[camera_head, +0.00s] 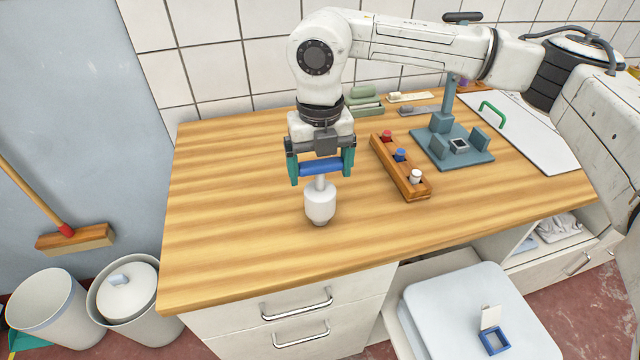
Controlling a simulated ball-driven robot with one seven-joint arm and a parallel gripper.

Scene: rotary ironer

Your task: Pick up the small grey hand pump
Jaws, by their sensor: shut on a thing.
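The small hand pump (320,204) is over the front middle of the wooden worktop. It has a pale grey, rounded body with a short stem and a blue crossbar handle on top. It is upright. My gripper (321,168) points down above it, with its teal fingers at either end of the blue handle, shut on it. I cannot tell whether the pump's base touches the worktop or is slightly above it.
A wooden rack (401,168) with red, blue and white knobs lies to the right. Behind it is a blue-grey press stand (473,152). The worktop's left side is clear.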

